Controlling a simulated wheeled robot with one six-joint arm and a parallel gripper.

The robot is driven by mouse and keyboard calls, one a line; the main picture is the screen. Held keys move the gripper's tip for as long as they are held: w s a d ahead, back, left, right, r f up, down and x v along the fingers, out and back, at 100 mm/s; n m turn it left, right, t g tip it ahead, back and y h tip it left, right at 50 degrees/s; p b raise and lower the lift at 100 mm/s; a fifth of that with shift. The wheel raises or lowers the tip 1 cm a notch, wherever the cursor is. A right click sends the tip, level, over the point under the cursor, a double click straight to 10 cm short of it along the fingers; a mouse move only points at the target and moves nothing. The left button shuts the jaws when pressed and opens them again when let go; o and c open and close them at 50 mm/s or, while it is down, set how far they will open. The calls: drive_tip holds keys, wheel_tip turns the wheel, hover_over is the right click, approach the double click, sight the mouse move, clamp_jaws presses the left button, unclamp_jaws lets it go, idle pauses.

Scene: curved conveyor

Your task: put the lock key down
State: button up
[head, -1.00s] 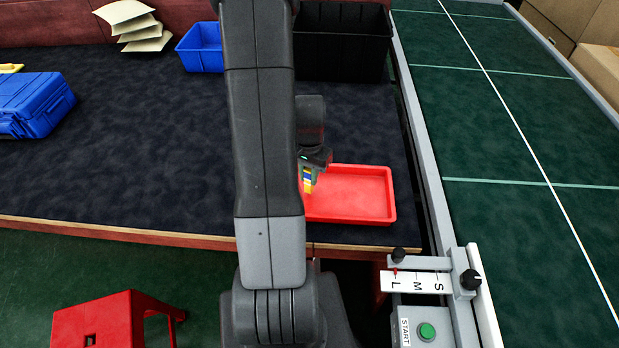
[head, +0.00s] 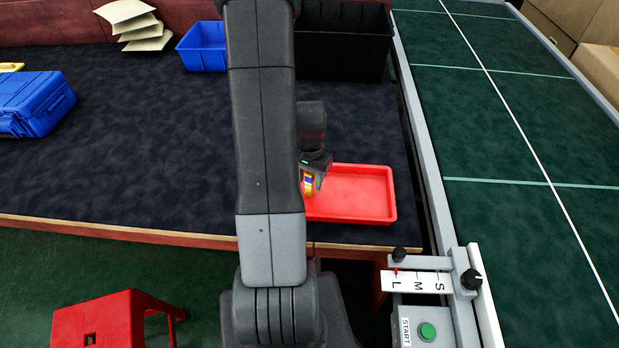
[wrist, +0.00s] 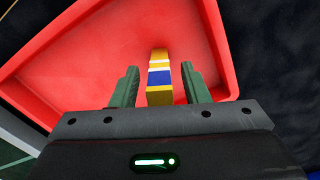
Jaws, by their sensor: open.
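The lock key (wrist: 160,80) is a small yellow block with blue and white bands. In the wrist view it stands between the two green fingers of my gripper (wrist: 158,92), with a gap on each side. My gripper is open around it, over the red tray (wrist: 60,75). In the head view the key (head: 308,184) shows at the tray's left end, just below my gripper, partly hidden by my arm. Whether its lower end touches the tray floor is hard to tell. The rest of the tray (head: 355,190) is empty.
A green conveyor (head: 510,130) with a metal rail runs along the right. A black bin (head: 345,45) and a blue bin (head: 203,48) stand at the back. A blue case (head: 35,103) lies at the left. The dark table middle is clear.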

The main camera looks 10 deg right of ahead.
wheel_tip(320, 180, up, 12)
drive_tip(key=shift+r, duration=0.15)
idle(0.4)
drive_tip(key=shift+c, duration=0.6)
